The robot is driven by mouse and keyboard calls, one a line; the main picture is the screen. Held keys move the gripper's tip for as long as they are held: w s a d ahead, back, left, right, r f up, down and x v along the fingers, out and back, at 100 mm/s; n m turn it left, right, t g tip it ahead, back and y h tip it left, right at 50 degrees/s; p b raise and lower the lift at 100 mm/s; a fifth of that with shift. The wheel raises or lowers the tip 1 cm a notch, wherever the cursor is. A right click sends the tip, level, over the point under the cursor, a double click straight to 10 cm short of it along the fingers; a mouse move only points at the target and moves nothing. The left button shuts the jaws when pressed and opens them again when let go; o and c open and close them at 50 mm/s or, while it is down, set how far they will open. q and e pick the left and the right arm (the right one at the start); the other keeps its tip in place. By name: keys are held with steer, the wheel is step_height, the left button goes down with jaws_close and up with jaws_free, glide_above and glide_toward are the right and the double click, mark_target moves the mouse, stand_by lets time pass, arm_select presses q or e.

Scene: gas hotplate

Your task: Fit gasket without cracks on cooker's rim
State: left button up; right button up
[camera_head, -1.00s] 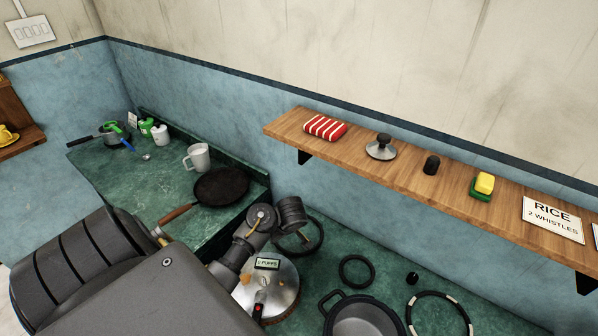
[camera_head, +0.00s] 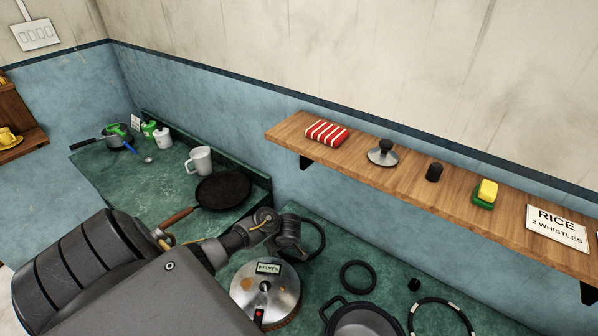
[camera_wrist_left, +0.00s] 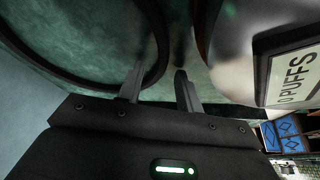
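A large plain black ring (camera_head: 322,243) lies on the green counter against the back wall, partly hidden by my left gripper (camera_head: 298,254). In the left wrist view the gripper's two fingers (camera_wrist_left: 160,72) are apart, with the band of the black ring (camera_wrist_left: 163,45) between or just beyond their tips; contact cannot be told. A smaller plain black ring (camera_head: 357,262) lies to the right. A black ring with white patches (camera_head: 412,318) lies at the lower right. The open dark cooker pot (camera_head: 362,324) stands between, cut off by the frame. My right gripper is out of view.
A steel lid (camera_head: 285,302) labelled "0 PUFFS" sits close beside the left gripper. A frying pan (camera_head: 222,190) and a mug (camera_head: 200,160) stand on the left counter. A wooden shelf (camera_head: 405,178) overhangs the counter. A small black knob (camera_head: 414,284) lies behind the pot.

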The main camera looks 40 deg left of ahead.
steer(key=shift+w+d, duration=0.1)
arm_select(q)
jaws_close()
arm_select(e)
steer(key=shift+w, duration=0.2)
arm_select(q)
steer(key=shift+d+r, duration=0.1)
